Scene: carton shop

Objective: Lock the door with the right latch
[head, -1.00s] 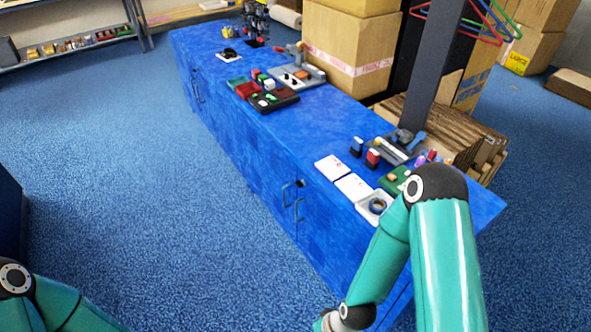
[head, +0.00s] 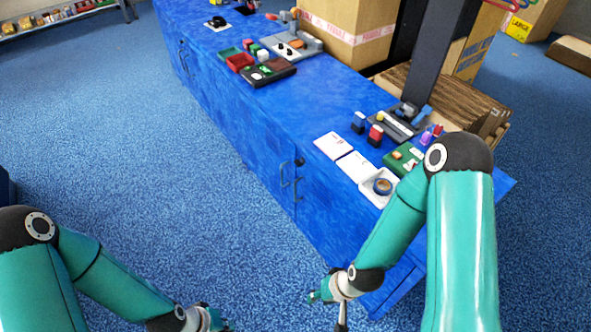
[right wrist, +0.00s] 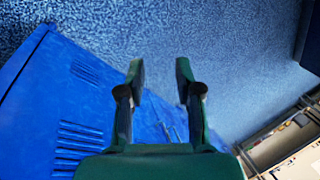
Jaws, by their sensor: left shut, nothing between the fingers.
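The blue cabinet's near pair of doors (head: 262,165) looks closed in the head view. Two upright handles sit side by side, the left one (head: 285,176) and the right one (head: 298,187). A small dark round part (head: 299,161) above the right handle may be the latch; it is too small to tell its position. My right gripper (right wrist: 160,75) is open and empty in the right wrist view. In the head view it (head: 314,296) is low, in front of the cabinet's near end, apart from the handles. My left gripper (head: 225,325) is shut and empty at the bottom edge, partly cut off.
The blue cabinet top (head: 330,95) carries trays, white cards (head: 333,146), a white tray with a tape roll (head: 366,192) and small tools. Cartons (head: 350,30) and flat cardboard (head: 455,95) stand behind. The blue carpet (head: 130,150) left of the cabinet is clear.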

